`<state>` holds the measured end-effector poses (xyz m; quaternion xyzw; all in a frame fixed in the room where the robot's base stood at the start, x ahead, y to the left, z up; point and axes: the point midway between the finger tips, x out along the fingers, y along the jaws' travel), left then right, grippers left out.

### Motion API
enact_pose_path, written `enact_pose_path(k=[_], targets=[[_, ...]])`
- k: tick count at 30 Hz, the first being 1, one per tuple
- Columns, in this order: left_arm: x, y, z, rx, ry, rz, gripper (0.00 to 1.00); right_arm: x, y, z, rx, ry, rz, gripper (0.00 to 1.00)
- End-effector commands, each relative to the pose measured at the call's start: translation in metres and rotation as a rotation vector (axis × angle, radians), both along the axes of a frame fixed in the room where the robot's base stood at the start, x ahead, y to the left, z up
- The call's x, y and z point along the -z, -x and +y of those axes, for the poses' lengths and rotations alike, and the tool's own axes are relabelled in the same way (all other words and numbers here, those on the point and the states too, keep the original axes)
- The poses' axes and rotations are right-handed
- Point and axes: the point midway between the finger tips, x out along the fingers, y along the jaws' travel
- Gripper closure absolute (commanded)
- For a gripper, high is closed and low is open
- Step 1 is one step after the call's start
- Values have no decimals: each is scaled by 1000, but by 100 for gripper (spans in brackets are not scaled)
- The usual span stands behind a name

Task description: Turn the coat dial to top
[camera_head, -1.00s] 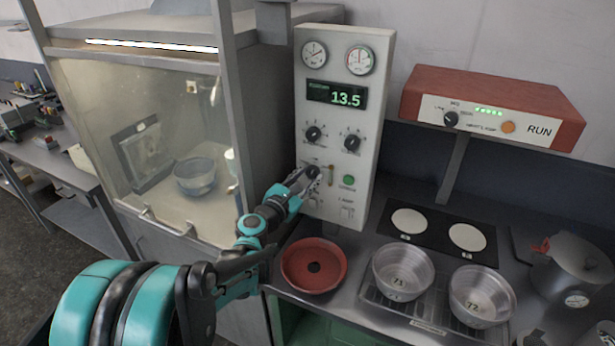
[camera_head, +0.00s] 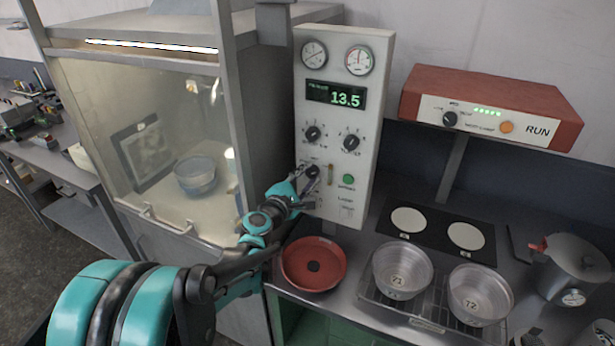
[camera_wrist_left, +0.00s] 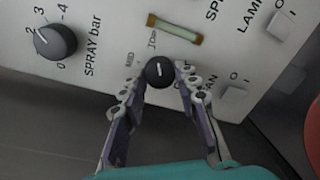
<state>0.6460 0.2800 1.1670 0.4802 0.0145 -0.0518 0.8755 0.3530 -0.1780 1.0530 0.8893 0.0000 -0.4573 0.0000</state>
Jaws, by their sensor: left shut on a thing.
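The coat dial (camera_wrist_left: 159,71) is a small black knob with a white pointer line. It shows between the fingertips in the left wrist view, and the line points roughly up there. In the head view the dial (camera_head: 311,172) sits low on the white control panel (camera_head: 371,110). My left gripper (camera_wrist_left: 160,78) is shut on the dial, one finger on each side. My right gripper is not in view.
The spray knob (camera_wrist_left: 55,42) and a small level tube (camera_wrist_left: 174,29) are close to the fingers. A glass-fronted cabinet (camera_head: 100,110) stands left of the panel. Below are a red pan (camera_head: 334,266) and two metal pans (camera_head: 403,271) (camera_head: 480,295) on a rack.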

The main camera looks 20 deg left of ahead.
Motion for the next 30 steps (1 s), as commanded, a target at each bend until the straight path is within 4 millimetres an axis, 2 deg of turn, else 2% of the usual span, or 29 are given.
enact_pose_path(k=[13, 14, 15, 16, 25, 30], targets=[[0, 0, 0, 0, -10, 0, 98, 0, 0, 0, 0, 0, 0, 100], [0, 0, 0, 0, -10, 0, 62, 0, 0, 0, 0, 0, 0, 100], [0, 0, 0, 0, -10, 0, 51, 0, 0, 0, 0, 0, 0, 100], [0, 0, 0, 0, -10, 0, 48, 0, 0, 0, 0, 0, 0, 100], [0, 1, 0, 0, -9, 0, 48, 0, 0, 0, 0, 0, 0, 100], [-2, 19, 2, -2, -8, 0, 48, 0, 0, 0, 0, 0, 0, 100]])
